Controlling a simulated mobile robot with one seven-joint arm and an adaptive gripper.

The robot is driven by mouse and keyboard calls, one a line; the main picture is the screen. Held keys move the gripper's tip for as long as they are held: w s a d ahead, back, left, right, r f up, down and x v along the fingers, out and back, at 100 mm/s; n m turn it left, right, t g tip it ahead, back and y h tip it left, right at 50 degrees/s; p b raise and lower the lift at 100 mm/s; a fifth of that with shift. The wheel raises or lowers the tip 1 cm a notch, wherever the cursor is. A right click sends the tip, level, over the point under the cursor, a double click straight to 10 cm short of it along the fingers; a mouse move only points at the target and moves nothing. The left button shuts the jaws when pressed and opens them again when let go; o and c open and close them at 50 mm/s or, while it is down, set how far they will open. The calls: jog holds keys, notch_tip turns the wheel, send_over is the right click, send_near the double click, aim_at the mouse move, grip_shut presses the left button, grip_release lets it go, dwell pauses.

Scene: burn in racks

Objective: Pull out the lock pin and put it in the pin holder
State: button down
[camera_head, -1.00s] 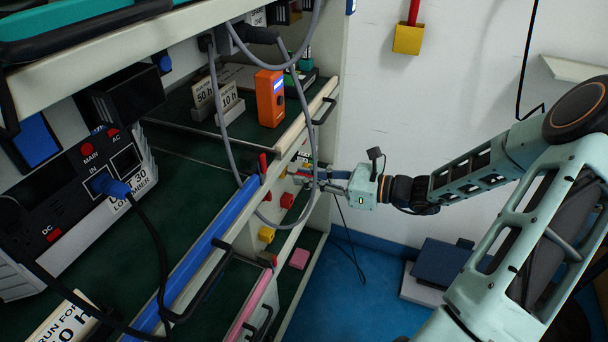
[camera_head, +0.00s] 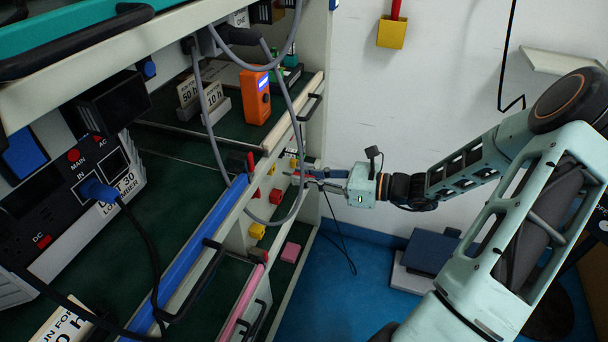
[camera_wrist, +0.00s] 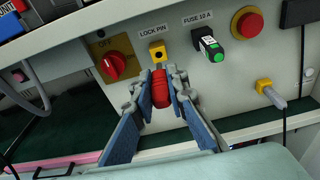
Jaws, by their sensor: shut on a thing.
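My gripper (camera_wrist: 160,76) is shut on the red lock pin (camera_wrist: 160,95), its blue-grey fingers on either side. In the wrist view the pin sits just below a yellow block (camera_wrist: 157,52) under the label LOCK PIN. A dark hole shows in this block, and the pin appears to be out of it. In the head view my gripper (camera_head: 300,177) is at the rack's front panel, beside a hanging grey cable. I cannot tell for sure which thing is the pin holder.
The panel holds a red rotary switch (camera_wrist: 115,66), a green-tipped fuse (camera_wrist: 211,48), a red button (camera_wrist: 248,22) and a yellow cable plug (camera_wrist: 265,87). A grey cable (camera_head: 285,215) loops in front of the rack.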

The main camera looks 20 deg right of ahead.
jog(key=s+a+f+m+g+y+b, duration=0.1)
jog(key=s+f+m+y+b, duration=0.1)
jog(key=s+f+m, duration=0.8)
notch_tip(320, 180, down, 4)
jog(key=shift+s+a+r+g, duration=0.1)
jog(key=shift+s+a+g, duration=0.05)
jog(key=shift+a+g, duration=0.2)
jog(key=shift+p, duration=0.35)
jog(key=shift+w+d+r+x, duration=0.1)
jog(key=shift+w+x, duration=0.05)
jog(key=shift+x, duration=0.8)
jog(key=shift+w+d+r+x, duration=0.1)
jog(key=shift+w+x, duration=0.05)
jog(key=shift+x, duration=0.8)
jog(key=shift+w+x, duration=0.1)
jog(key=shift+x, duration=0.9)
jog(key=c, duration=2.6)
grip_release()
grip_shut()
